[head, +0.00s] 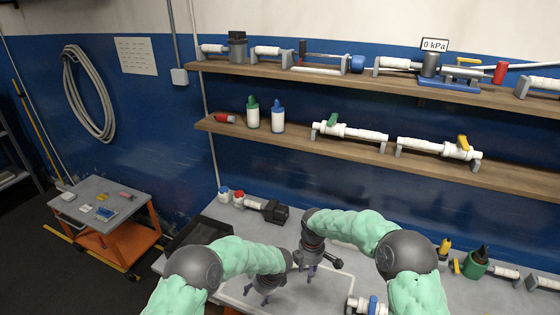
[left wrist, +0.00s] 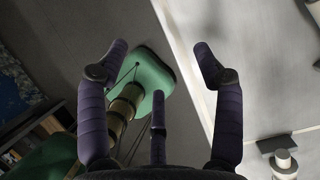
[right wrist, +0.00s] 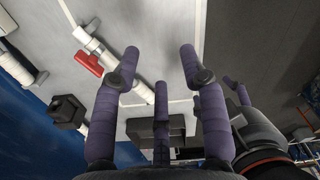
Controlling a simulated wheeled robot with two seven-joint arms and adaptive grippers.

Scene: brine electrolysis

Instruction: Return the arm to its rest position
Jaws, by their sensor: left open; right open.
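My left gripper (head: 266,292) hangs low over the front of the grey workbench in the head view. Its fingers are spread and empty in the left wrist view (left wrist: 160,52). My right gripper (head: 311,270) hangs just right of it, fingers pointing down over the bench. In the right wrist view (right wrist: 158,54) its fingers are spread with nothing between them. The two grippers are close together; I cannot tell the exact gap. Both green arms are bent inward from the lower edge of the head view.
The workbench (head: 350,264) has a white-piped fitting with a black block (head: 275,211) at the back left and a green container (head: 475,264) at right. A red-handled valve (right wrist: 88,62) lies near my right gripper. Two shelves (head: 300,136) with pipes and bottles hang above. An orange cart (head: 125,245) stands left.

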